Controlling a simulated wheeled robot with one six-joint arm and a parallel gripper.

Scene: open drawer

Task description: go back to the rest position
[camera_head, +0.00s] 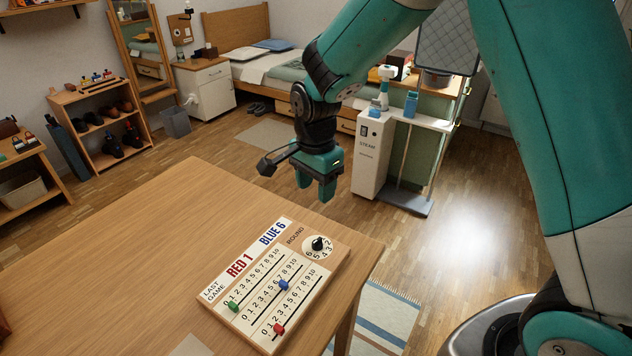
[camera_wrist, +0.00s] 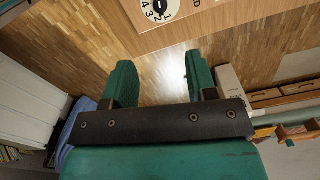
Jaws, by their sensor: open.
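My gripper (camera_head: 317,186) hangs above the floor beyond the far right part of the wooden table (camera_head: 120,245), fingers pointing down. It is open and empty. In the wrist view my gripper (camera_wrist: 160,85) shows two green fingers apart with bare floor between them. The scoreboard (camera_head: 275,285) lies on the table, nearer than the gripper and apart from it. It has green, blue and red sliders and a black round knob (camera_head: 318,243). The knob also shows at the top of the wrist view (camera_wrist: 160,6).
A white steam station (camera_head: 370,155) stands on the floor right behind my gripper. A shoe shelf (camera_head: 108,135), a bin (camera_head: 175,123) and a bed (camera_head: 250,60) are farther back. A striped rug (camera_head: 385,315) lies right of the table. The table's left part is bare.

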